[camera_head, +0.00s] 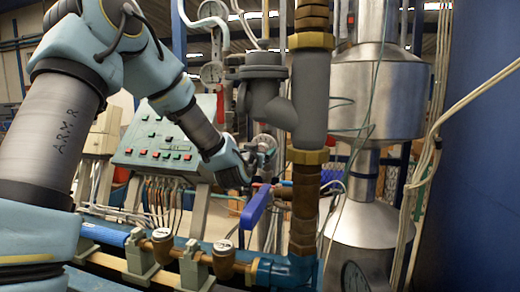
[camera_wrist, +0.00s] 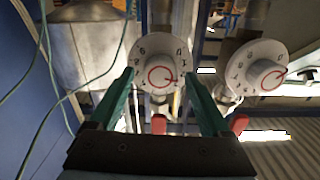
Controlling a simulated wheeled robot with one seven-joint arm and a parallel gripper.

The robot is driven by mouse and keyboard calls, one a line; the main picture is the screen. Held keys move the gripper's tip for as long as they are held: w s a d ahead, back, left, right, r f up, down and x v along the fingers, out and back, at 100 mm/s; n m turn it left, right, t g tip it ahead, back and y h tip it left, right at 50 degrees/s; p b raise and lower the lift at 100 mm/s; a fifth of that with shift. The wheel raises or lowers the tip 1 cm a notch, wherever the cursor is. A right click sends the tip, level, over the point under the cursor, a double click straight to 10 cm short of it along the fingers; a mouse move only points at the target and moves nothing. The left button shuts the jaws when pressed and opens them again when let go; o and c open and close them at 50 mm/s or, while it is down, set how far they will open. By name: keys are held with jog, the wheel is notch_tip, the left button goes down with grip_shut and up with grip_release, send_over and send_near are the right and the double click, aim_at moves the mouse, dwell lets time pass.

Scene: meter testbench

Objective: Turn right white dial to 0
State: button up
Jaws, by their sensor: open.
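Two white dials with dark digits and red ringed knobs show in the wrist view. One white dial (camera_wrist: 160,66) is in the middle, between the fingertips of my gripper (camera_wrist: 159,74). Its red mark points to the right of the picture; the digits are too small to read surely. The other white dial (camera_wrist: 257,76) stands to the right, outside the fingers. The wrist picture looks upside down against the head view. My gripper (camera_head: 264,158) is open, with its fingers on both sides of the middle dial; contact cannot be told.
A green control panel (camera_head: 165,143) stands left of my gripper. A thick vertical pipe (camera_head: 305,195) and a steel tank (camera_head: 378,95) stand to its right. A blue valve handle (camera_head: 256,206) is just below. Red handles (camera_wrist: 158,124) show under the dials in the wrist view.

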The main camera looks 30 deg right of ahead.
grip_shut()
dwell(0.7)
